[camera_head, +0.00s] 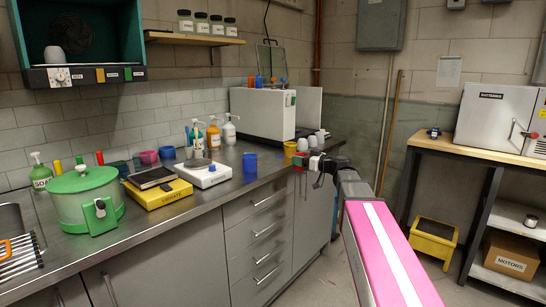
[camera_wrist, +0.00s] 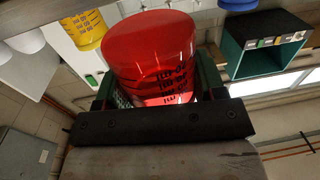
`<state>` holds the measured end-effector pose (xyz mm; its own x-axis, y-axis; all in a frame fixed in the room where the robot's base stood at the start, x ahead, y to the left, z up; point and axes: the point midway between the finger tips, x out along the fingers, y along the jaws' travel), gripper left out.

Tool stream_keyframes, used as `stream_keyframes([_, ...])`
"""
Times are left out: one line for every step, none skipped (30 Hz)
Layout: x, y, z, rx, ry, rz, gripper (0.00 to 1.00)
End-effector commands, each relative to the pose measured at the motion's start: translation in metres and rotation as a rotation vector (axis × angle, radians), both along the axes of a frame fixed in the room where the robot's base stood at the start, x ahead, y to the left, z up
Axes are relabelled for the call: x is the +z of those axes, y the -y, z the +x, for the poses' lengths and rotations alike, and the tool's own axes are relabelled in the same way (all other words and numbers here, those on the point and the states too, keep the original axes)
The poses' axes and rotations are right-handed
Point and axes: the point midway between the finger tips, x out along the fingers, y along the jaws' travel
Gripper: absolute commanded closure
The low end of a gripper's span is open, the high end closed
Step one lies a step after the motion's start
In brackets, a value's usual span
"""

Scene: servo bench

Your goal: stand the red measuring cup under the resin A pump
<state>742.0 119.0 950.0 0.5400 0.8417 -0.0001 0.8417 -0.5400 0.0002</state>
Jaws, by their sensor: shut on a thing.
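The red measuring cup (camera_wrist: 150,45) fills the middle of the wrist view, with dark printed marks on its side. My gripper (camera_wrist: 152,92) is shut on it, with green fingers on both sides. In the head view my gripper (camera_head: 304,160) is at the counter's front edge, in front of the yellow cup; the red cup is small and hard to make out there. Several pump bottles stand at the back of the counter: one pale (camera_head: 197,132), one orange (camera_head: 213,133) and one white (camera_head: 229,130). Their labels are too small to read, so I cannot tell which is resin A.
A yellow cup (camera_head: 289,149) and white cups (camera_head: 312,141) are behind my gripper.

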Motion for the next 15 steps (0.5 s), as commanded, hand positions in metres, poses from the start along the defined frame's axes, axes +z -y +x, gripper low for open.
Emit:
stream_keyframes([0.000, -0.012, 0.010, 0.002, 0.000, 0.000, 0.60])
stream_keyframes([0.000, -0.018, 0.014, 0.002, 0.000, 0.000, 0.60])
stream_keyframes([0.000, -0.025, 0.019, 0.002, 0.000, 0.000, 0.60])
stream_keyframes([0.000, -0.031, 0.023, 0.001, 0.000, 0.000, 0.60])
stream_keyframes([0.000, -0.037, 0.027, 0.002, 0.000, 0.000, 0.60])
stream_keyframes([0.000, -0.045, 0.032, 0.002, 0.000, 0.000, 0.60])
stream_keyframes([0.000, -0.050, 0.035, 0.002, 0.000, 0.000, 0.60])
stream_keyframes([0.000, -0.056, 0.039, 0.001, 0.000, 0.000, 0.60])
stream_keyframes([0.000, -0.062, 0.043, 0.001, 0.000, 0.000, 0.60])
stream_keyframes([0.000, -0.066, 0.045, 0.001, 0.000, 0.000, 0.60])
stream_keyframes([0.000, -0.070, 0.047, 0.001, 0.000, 0.000, 0.60])
stream_keyframes([0.000, -0.074, 0.050, 0.000, 0.000, 0.000, 0.60])
stream_keyframes([0.000, -0.077, 0.051, -0.001, 0.000, 0.000, 0.60])
stream_keyframes([0.000, -0.079, 0.052, -0.001, 0.000, 0.000, 0.60])
stream_keyframes([0.000, -0.081, 0.053, -0.001, 0.000, 0.000, 0.60])
